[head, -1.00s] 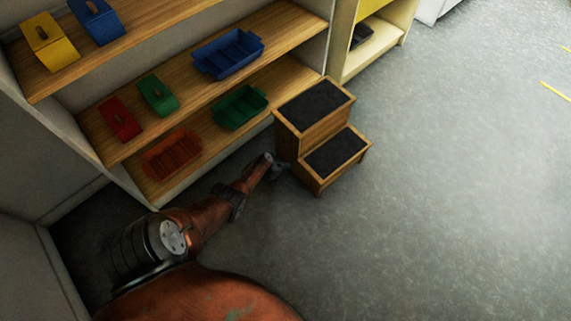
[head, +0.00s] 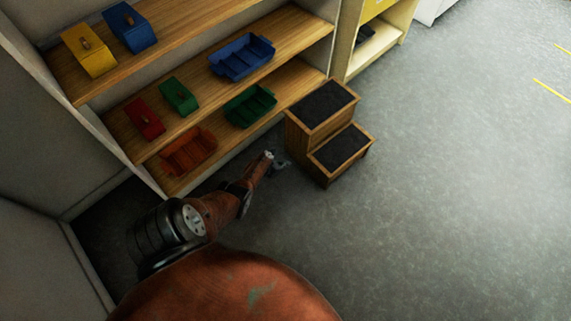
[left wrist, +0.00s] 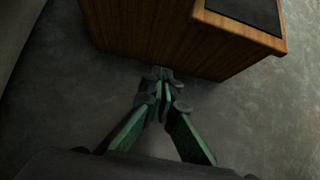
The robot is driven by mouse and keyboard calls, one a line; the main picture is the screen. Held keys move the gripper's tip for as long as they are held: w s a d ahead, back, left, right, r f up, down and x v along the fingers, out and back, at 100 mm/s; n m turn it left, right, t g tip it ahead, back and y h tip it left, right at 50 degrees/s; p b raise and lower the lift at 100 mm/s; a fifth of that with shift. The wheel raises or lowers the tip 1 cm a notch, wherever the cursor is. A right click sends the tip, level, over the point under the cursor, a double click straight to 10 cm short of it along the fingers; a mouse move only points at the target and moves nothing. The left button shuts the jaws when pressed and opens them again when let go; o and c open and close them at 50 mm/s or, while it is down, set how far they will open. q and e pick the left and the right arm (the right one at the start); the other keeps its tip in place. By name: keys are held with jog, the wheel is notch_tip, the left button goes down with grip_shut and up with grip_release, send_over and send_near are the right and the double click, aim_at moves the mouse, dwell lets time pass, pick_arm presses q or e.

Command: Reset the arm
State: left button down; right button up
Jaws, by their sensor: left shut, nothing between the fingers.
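My left arm comes in from the lower left of the head view. Its gripper (head: 282,164) is small there, low near the floor, beside the left side of the wooden step stool (head: 305,133). In the left wrist view the two green-and-grey fingers (left wrist: 163,88) meet at their tips, shut and empty. Their tips point at the stool's wooden side (left wrist: 150,38); I cannot tell whether they touch it. My right gripper is in neither view.
A wooden shelf unit (head: 220,88) stands at the left, with a blue tray (head: 241,57), a green tray (head: 250,106), an orange tray (head: 188,152) and several coloured lidded boxes. A pale yellow cabinet (head: 392,38) stands behind the stool. The grey floor (head: 450,200) at the right is clear.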

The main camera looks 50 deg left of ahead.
pick_arm(q)
jog(key=shift+p+v, duration=0.6)
jog(key=shift+v, duration=0.35)
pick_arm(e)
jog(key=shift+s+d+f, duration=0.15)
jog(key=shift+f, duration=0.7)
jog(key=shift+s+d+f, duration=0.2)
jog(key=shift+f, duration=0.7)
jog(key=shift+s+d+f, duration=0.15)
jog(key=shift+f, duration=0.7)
